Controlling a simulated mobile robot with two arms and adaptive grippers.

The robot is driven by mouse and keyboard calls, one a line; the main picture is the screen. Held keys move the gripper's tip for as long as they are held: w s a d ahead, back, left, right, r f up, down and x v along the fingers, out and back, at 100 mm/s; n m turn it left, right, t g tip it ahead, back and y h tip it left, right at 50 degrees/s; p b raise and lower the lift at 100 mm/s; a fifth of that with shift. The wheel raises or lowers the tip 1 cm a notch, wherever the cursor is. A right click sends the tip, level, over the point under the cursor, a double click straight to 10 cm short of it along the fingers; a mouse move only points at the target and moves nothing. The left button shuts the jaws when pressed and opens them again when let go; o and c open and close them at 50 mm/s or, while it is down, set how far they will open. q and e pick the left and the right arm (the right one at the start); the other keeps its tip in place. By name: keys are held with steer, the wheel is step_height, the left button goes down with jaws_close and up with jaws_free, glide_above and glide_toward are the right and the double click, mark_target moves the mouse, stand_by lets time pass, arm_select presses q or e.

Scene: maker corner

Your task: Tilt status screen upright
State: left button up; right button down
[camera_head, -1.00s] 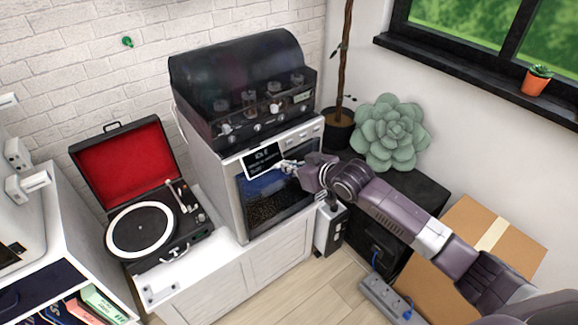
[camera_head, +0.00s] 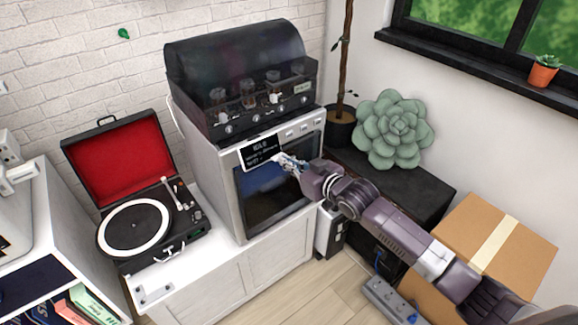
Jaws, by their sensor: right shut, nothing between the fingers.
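The status screen (camera_head: 260,150) is a small black panel with a light border and white text. It sits at the upper front of the white machine (camera_head: 232,190), above its dark window. The screen looks tilted in the picture. My right gripper (camera_head: 282,159) is shut and empty, with its fingertips at the screen's lower right edge. I cannot tell whether they touch it. My left gripper is not in view.
A black hooded unit (camera_head: 245,85) stands on the machine. An open record player (camera_head: 140,222) with a red-lined lid is at left. A green succulent (camera_head: 392,130), a cardboard box (camera_head: 492,245) and a power strip (camera_head: 388,298) are at right.

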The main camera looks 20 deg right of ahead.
arm_select(q)
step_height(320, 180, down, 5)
steer(key=b, duration=0.3)
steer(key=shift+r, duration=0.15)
arm_select(e)
steer(key=shift+w+a+f+t+y, duration=0.15)
steer(key=shift+w+f+t, duration=0.3)
steer(key=shift+f, duration=0.1)
steer(key=shift+w+a+f+t+y, duration=0.15)
steer(key=shift+w+f+t, duration=0.15)
steer(key=shift+f+t, duration=0.2)
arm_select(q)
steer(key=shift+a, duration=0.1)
arm_select(e)
steer(key=shift+w+f, duration=0.1)
